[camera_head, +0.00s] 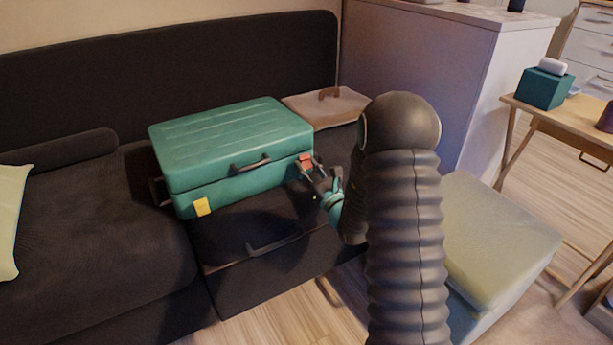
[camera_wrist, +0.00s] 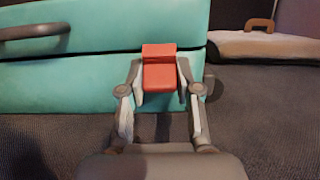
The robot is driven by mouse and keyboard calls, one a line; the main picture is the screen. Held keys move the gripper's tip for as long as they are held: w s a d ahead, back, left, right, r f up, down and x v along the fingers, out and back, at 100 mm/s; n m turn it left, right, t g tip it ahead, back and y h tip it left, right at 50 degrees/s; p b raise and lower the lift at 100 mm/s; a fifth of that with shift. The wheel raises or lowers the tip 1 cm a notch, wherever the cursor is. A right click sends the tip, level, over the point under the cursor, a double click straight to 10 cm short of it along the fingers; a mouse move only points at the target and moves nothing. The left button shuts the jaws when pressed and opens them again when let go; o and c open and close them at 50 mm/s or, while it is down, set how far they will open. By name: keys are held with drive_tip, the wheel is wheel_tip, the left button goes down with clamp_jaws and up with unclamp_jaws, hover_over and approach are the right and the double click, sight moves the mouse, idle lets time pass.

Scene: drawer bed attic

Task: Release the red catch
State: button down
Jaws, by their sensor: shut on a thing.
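A teal suitcase (camera_head: 232,150) lies closed on the dark sofa bed. Its front carries a dark handle (camera_head: 251,163), a yellow catch (camera_head: 202,206) at the lower left and a red catch (camera_head: 305,162) near the right corner. In the wrist view the red catch (camera_wrist: 159,70) spans the seam between lid and base. My gripper (camera_wrist: 159,88) has its two fingers on either side of the red catch and is shut on it. In the head view my gripper (camera_head: 313,178) reaches the suitcase from the right.
A drawer handle (camera_head: 272,243) is on the dark front below. A pale box seat (camera_head: 495,235) and a wooden table (camera_head: 562,122) stand right of my arm.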

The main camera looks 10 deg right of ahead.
idle(0.3)
drive_tip(key=c, duration=0.8)
unclamp_jaws()
drive_tip(key=v, duration=1.2)
drive_tip(key=shift+f, duration=0.15)
